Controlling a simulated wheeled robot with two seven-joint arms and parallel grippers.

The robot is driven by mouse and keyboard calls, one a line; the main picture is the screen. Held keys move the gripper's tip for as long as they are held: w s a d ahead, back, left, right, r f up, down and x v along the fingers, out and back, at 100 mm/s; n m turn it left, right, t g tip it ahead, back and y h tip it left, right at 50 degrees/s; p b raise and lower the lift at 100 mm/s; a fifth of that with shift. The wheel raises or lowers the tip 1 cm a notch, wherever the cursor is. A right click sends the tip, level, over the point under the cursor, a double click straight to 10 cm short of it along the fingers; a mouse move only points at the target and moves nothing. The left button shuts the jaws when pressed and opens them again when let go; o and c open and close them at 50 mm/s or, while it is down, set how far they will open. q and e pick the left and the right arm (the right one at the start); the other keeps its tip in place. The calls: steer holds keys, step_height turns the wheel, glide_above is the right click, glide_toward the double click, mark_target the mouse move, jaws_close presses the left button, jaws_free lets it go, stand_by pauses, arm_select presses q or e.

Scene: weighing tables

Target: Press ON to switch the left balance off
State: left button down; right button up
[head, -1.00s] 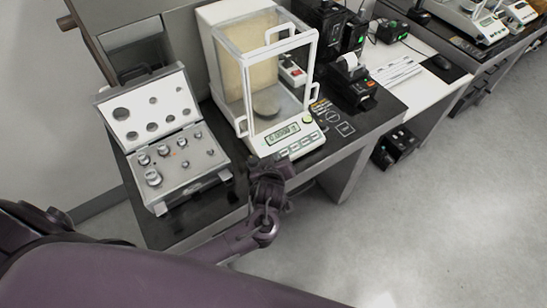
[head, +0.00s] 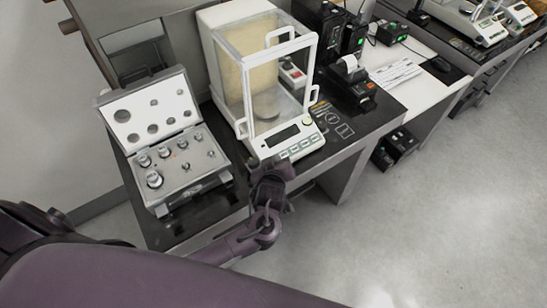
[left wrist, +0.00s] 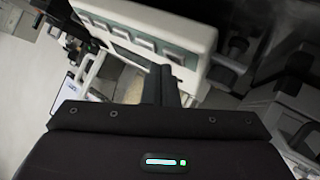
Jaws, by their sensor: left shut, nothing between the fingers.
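The left balance (head: 234,75) is a white, glass-sided weighing case with a round pan inside. Its display (head: 282,135) is dark. A row of keys (head: 300,146) runs below the display on its front panel; the keys also show in the left wrist view (left wrist: 145,43). I cannot read which one is ON. My left gripper (head: 272,166) is shut and empty at the left front corner of the panel. In the left wrist view its fingertips (left wrist: 168,78) lie close to the panel's edge by the end of the key row. I cannot tell if they touch.
An open case of weights (head: 178,180) sits left of the balance on the dark table. A small black printer (head: 352,88) stands to its right. More balances (head: 478,22) stand on a far table.

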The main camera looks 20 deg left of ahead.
arm_select(q)
steer(key=shift+r, duration=0.3)
steer(key=r+p, duration=0.1)
steer(key=d+r+p, duration=0.1)
steer(key=r+p, duration=0.1)
steer(key=s+r+p, duration=0.1)
steer(key=shift+s+d+r+p, duration=0.1)
steer(key=shift+d+r+p, duration=0.2)
steer(key=shift+p, duration=0.1)
stand_by(0.3)
stand_by(0.5)
